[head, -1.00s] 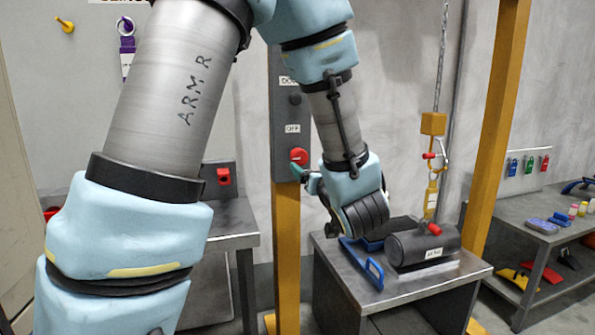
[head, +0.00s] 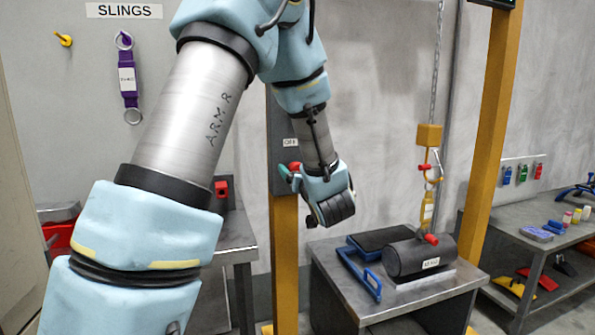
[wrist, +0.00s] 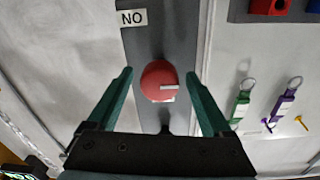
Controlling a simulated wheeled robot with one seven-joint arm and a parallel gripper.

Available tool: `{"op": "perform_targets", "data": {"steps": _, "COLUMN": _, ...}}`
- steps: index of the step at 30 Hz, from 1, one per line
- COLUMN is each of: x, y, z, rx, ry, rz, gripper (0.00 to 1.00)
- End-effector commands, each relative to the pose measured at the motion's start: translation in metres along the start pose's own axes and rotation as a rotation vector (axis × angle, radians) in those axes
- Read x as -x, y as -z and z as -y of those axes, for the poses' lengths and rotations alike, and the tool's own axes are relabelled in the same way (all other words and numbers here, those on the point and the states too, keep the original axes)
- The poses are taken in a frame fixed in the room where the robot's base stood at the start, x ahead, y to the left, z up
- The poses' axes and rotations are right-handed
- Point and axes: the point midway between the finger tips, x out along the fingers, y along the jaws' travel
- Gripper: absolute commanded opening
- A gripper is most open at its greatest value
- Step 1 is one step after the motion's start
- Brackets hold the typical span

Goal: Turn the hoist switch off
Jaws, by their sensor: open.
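The hoist switch is a round red knob (wrist: 159,80) on a grey panel (wrist: 155,40). It shows a pale mark on its right half in the wrist view. A label above it there reads "NO", which is "ON" upside down. In the head view the red knob (head: 294,167) sits just below an "OFF" label (head: 291,142) and is partly hidden by my gripper. My gripper (wrist: 160,76) is open, its green fingers on either side of the knob, with gaps visible on both sides. I cannot tell how deep the fingers reach around it.
The panel is on a yellow post (head: 285,260). To the right, a dark cylinder (head: 420,256) lies on a metal table (head: 400,295) under a hoist hook and chain (head: 436,65). A purple sling (head: 128,85) hangs on the left wall. A side bench (head: 545,240) stands at right.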

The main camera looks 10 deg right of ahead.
Motion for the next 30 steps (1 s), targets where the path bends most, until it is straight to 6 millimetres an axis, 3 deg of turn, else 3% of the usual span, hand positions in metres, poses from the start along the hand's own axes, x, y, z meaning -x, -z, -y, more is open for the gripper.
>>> {"op": "perform_targets", "data": {"steps": 6, "x": 0.0000, "y": -0.0003, "z": -0.0001, "rx": 0.000, "ry": 0.000, "rz": 0.000, "gripper": 0.82}}
{"op": "perform_targets", "data": {"steps": 27, "x": 0.0004, "y": -0.0003, "z": -0.0001, "rx": 0.000, "ry": 0.000, "rz": 0.000, "gripper": 0.03}}
{"op": "perform_targets", "data": {"steps": 30, "x": 0.0004, "y": -0.0003, "z": -0.0001, "rx": 0.000, "ry": 0.000, "rz": 0.000, "gripper": 0.00}}
